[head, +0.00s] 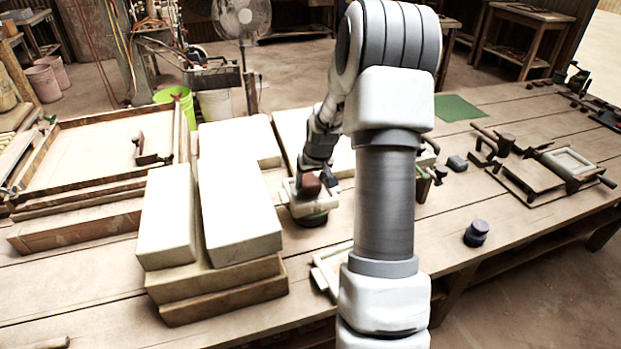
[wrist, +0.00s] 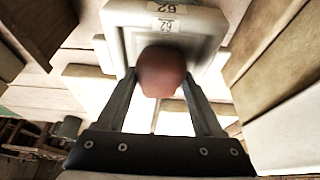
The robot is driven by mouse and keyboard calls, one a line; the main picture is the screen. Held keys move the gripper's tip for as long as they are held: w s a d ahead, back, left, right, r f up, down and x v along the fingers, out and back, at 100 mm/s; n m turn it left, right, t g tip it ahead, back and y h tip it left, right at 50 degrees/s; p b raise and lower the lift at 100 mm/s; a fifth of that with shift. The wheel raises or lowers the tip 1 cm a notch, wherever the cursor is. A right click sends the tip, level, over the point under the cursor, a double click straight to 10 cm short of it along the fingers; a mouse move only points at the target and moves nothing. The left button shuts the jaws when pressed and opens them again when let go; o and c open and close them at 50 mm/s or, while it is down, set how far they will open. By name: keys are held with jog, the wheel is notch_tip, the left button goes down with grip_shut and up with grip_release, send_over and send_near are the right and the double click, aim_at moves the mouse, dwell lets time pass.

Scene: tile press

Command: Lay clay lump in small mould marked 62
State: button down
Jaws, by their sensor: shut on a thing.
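The clay lump (head: 309,185) is reddish brown and sits between my gripper's fingers; it also shows in the wrist view (wrist: 162,68). My gripper (wrist: 160,82) is shut on it, one finger on each side. The small pale mould (wrist: 122,22) carries two "62" labels on its far rim. In the wrist view the lump covers part of the mould's recess. In the head view the mould (head: 289,194) lies below my gripper, partly hidden by it. I cannot tell whether the lump touches the mould.
Large pale blocks (head: 235,205) stand close to the left of the mould. A white frame (head: 322,270) lies nearer, partly behind my arm. A press with a frame (head: 568,163) and a dark round object (head: 476,233) stand on the right. The planked table between is partly free.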

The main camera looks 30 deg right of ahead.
grip_release()
jog(key=shift+r, duration=0.1)
jog(key=p+v, duration=0.2)
jog(key=v, duration=1.5)
jog(key=shift+s+p, duration=0.15)
jog(key=shift+p, duration=0.2)
